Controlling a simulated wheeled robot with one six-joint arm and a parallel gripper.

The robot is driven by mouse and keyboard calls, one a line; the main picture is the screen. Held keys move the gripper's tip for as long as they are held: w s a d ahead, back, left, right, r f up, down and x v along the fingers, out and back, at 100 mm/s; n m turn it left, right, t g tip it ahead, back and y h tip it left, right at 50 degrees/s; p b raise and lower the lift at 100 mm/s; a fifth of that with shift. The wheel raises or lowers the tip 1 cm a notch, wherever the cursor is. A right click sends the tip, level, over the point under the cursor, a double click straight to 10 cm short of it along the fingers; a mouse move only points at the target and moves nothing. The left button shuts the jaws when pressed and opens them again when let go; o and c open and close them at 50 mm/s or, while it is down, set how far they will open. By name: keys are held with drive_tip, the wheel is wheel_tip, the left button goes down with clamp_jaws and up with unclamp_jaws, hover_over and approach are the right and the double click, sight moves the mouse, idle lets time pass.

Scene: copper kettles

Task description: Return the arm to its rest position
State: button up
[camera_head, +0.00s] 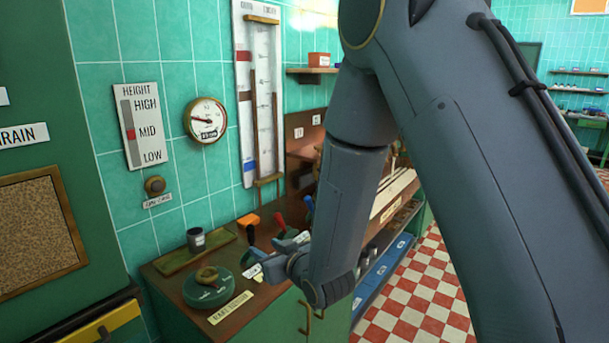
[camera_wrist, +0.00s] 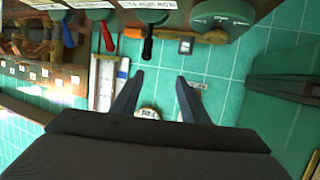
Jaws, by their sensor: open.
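My arm (camera_head: 345,200) reaches down from the upper right of the head view, bent over the wooden counter (camera_head: 222,285). My gripper (camera_head: 258,262) hangs above the counter near the lever handles. In the wrist view, my gripper (camera_wrist: 160,78) shows two dark fingers spread apart with nothing between them. A black-handled lever (camera_head: 251,235) is close by in the head view; it also shows beyond the fingers in the wrist view (camera_wrist: 147,42). I cannot tell whether the gripper touches anything.
Red (camera_head: 280,224) and blue (camera_head: 309,207) lever handles stand close to the gripper. A gauge (camera_head: 205,119) and height sign (camera_head: 142,127) are on the tiled wall. Checkered floor (camera_head: 425,295) is clear at right.

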drive_tip(key=s+d+f+m+g+h+b, duration=0.2)
drive_tip(key=d+f+h, duration=0.15)
drive_tip(key=d, duration=0.55)
drive_tip(key=s+d+f+m+g+h+b, duration=0.2)
drive_tip(key=s+d+f+g+h+b, duration=0.15)
drive_tip(key=d, duration=0.65)
drive_tip(key=s+d+f+m+g+b, duration=0.1)
drive_tip(key=s+d+g, duration=0.2)
drive_tip(key=s+d, duration=0.2)
drive_tip(key=s+d+f+m+g+h+b, duration=0.1)
drive_tip(key=s+d+f+m+g, duration=0.1)
drive_tip(key=s, duration=0.9)
drive_tip(key=d+g, duration=0.1)
drive_tip(key=d, duration=0.1)
drive_tip(key=shift+s+d+f+b, duration=0.25)
drive_tip(key=shift+s+d+b, duration=0.15)
